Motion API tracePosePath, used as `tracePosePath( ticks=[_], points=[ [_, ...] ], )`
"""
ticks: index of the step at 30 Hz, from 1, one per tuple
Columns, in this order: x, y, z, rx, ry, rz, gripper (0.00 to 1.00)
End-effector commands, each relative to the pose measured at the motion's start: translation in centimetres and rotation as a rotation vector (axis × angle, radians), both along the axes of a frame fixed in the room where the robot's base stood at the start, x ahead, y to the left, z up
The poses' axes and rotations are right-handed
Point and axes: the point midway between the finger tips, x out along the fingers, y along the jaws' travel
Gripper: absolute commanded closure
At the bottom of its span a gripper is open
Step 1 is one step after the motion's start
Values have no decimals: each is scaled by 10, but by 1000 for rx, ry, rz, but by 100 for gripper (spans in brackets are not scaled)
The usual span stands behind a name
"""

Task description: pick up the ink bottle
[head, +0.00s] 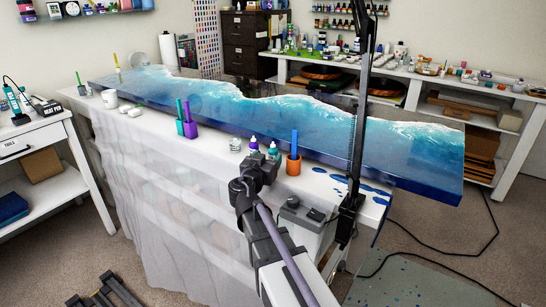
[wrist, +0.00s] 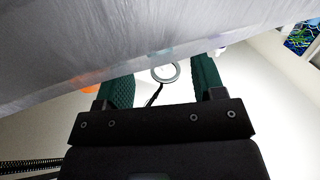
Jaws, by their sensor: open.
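I cannot tell which is the ink bottle. My gripper (head: 258,168) is at the table's near edge, just in front of these bottles, and partly overlaps them in the picture. In the wrist view my gripper (wrist: 165,70) shows two green fingers spread apart. A pale ring (wrist: 165,73) shows between them; I cannot tell what it belongs to.
The resin slab (head: 300,120) runs along the table behind the bottles. An orange cup (head: 293,164) with pens stands right of them, and a purple pen holder (head: 187,128) left. A black upright stand (head: 357,150) rises at the right.

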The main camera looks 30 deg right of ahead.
Motion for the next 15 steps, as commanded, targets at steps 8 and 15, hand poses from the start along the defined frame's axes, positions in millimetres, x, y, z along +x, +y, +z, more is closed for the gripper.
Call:
tracePosePath(
  ticks=[8,15],
  points=[
    [32,-35,-1,0,0,-3,37],
    [33,-37,-1,1,1,-1,38]
  ],
)
